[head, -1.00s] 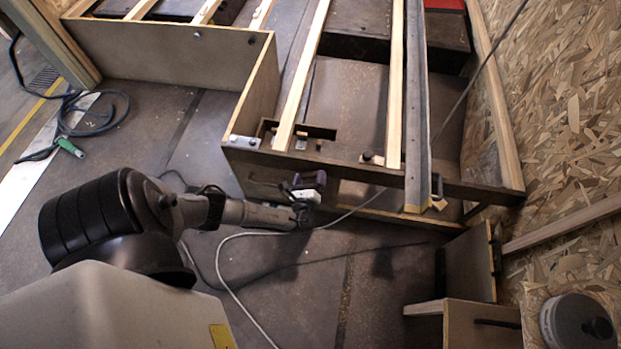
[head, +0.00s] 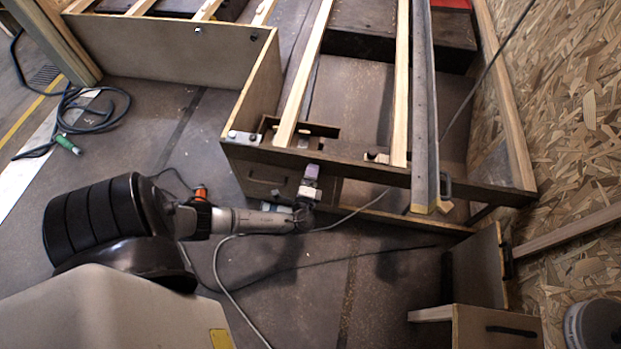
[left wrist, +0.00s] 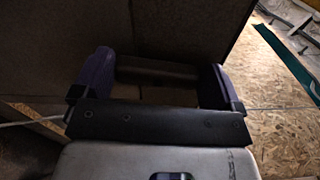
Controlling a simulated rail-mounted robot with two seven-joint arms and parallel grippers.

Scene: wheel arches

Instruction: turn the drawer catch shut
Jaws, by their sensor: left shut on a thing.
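The drawer (head: 268,181) is a dark front with a recessed handle, set under the near rail of the wooden frame. My left gripper (head: 312,173) is at the right part of the drawer front, just under the rail. In the left wrist view its two purple fingers (left wrist: 158,78) stand on either side of a dark bar (left wrist: 158,70), which looks like the drawer catch. The fingers are shut on this bar, against a dark panel. In the head view the gripper hides the catch, so I cannot tell its exact angle. My right gripper is not in view.
A grey cable (head: 228,280) loops over the floor below my left arm. The frame's near rail (head: 365,172) runs above the gripper, with wooden slats (head: 402,80) across it. A small cabinet (head: 497,325) stands at the lower right, by the chipboard wall (head: 570,130).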

